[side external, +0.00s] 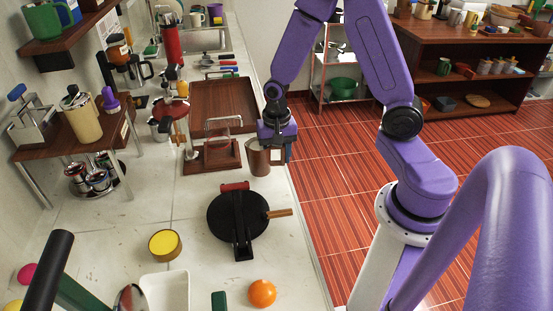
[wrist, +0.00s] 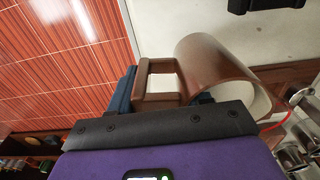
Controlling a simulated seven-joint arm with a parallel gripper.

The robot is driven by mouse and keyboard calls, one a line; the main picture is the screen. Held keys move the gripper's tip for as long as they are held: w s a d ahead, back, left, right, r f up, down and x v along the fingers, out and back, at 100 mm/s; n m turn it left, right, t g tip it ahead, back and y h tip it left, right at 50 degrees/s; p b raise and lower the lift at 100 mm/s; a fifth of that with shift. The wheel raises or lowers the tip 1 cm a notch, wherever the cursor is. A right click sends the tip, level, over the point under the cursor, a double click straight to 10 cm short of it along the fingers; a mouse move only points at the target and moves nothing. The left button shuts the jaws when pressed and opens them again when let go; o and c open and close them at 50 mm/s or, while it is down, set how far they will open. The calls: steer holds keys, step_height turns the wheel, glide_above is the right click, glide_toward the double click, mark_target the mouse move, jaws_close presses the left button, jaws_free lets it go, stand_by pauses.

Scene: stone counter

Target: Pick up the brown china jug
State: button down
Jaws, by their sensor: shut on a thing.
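The brown china jug (side external: 259,159) is near the right edge of the counter in the side external view. In the wrist view the brown jug (wrist: 212,70) lies across the upper middle, with its squared handle (wrist: 160,82) to the left and its pale inside showing at the right. My gripper (side external: 278,145) is at the jug's upper side, over the counter edge. In the wrist view my gripper (wrist: 165,100) is shut on the jug at its handle side. The fingertips are mostly hidden. I cannot tell whether the jug's base touches the counter.
A black round pan-like iron (side external: 238,217) with a wooden handle is in front of the jug. A wooden stand with a metal handle (side external: 212,156) is just left of it. The red-tiled floor (side external: 325,190) is open to the right.

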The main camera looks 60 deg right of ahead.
steer(key=shift+r, duration=0.45)
steer(key=s+a+r, duration=0.1)
steer(key=s+r, duration=0.8)
steer(key=s, duration=0.4)
steer(key=shift+s+r, duration=0.2)
steer(key=shift+r, duration=0.15)
stand_by(0.8)
steer(key=shift+s+a+r, duration=0.1)
steer(key=shift+s+a, duration=0.05)
steer(key=shift+s, duration=0.1)
stand_by(0.4)
stand_by(0.6)
